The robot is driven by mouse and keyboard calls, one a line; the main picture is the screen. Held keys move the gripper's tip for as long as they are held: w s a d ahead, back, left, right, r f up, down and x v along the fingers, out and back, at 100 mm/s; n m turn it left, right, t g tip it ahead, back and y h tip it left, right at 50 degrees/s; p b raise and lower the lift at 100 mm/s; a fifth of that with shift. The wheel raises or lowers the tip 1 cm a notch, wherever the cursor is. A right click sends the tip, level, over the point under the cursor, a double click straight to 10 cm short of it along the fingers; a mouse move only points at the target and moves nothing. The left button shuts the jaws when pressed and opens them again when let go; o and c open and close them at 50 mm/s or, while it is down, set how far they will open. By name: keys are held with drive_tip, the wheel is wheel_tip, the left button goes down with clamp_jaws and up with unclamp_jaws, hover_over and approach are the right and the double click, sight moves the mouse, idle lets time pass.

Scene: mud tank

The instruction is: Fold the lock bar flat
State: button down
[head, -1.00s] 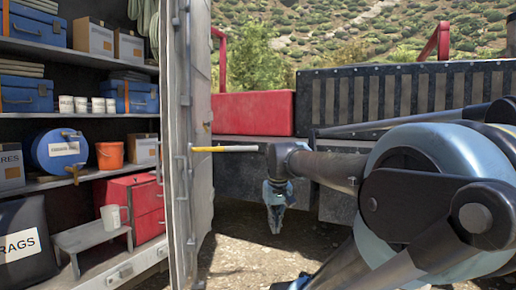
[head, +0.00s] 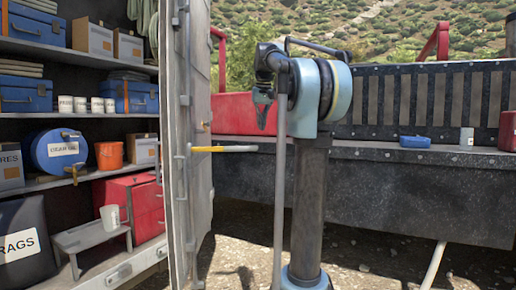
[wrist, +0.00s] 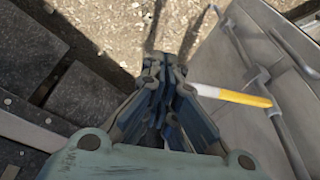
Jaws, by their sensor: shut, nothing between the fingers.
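The lock bar (head: 222,149), yellow near the door and white toward its free end, sticks straight out to the right from the edge of the open grey door (head: 200,120). In the wrist view the lock bar (wrist: 232,95) juts from a rod on the door, and its white end passes close beside my fingers. My gripper (head: 262,122) points down, shut and empty, just above the bar's free end in the head view. In the wrist view my gripper (wrist: 165,68) partly hides that end. I cannot tell whether they touch.
Shelves on the left hold blue cases, a blue drum (head: 60,149), an orange bucket (head: 109,155) and a red drawer box (head: 145,207). Bare ground lies below the bar.

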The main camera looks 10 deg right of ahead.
drive_tip(key=shift+w+r, duration=0.35)
drive_tip(key=shift+r, duration=0.05)
drive_tip(key=shift+f, duration=0.1)
drive_tip(key=w+f, duration=0.6)
drive_tip(key=f, duration=0.4)
drive_tip(key=shift+w+a+f, duration=0.15)
drive_tip(key=shift+w+f, duration=0.1)
drive_tip(key=shift+f, duration=0.05)
